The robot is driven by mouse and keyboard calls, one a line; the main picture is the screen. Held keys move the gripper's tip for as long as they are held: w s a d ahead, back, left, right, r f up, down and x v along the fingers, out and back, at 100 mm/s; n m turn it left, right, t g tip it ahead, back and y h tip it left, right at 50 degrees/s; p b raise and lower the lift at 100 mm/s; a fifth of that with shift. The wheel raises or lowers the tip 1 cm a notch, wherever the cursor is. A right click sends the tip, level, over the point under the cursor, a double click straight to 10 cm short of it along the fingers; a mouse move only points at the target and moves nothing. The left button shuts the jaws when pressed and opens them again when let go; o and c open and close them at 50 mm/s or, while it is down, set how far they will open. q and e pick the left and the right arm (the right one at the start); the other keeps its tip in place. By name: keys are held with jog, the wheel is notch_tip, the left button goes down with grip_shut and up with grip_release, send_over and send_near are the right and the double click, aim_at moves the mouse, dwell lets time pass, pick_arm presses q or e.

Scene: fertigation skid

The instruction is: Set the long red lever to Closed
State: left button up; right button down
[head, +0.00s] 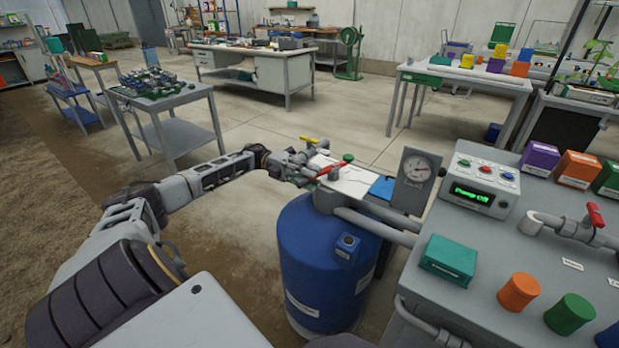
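The long red lever (334,169) is on the pipework above the blue tank (325,262). It slants, its right end a little higher than its left. My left gripper (309,167) is at the left end of the lever, among the valve fittings. The fingers are small and overlap the fittings, so I cannot tell whether they touch the lever or are open or shut. A yellow lever (309,140) is just behind the gripper, and a green knob (348,158) is just right of the red lever. My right gripper is out of view.
A grey bench (486,245) at right carries a control box (481,180), a shorter red-handled valve (595,215) and coloured blocks. Open concrete floor lies behind the tank.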

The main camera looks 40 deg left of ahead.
pick_arm(q)
jog(key=shift+a, duration=0.2)
jog(key=s+a, duration=0.2)
jog(key=a, duration=0.9)
jog(key=shift+a, duration=0.2)
dwell(0.4)
jog(key=shift+c, duration=0.2)
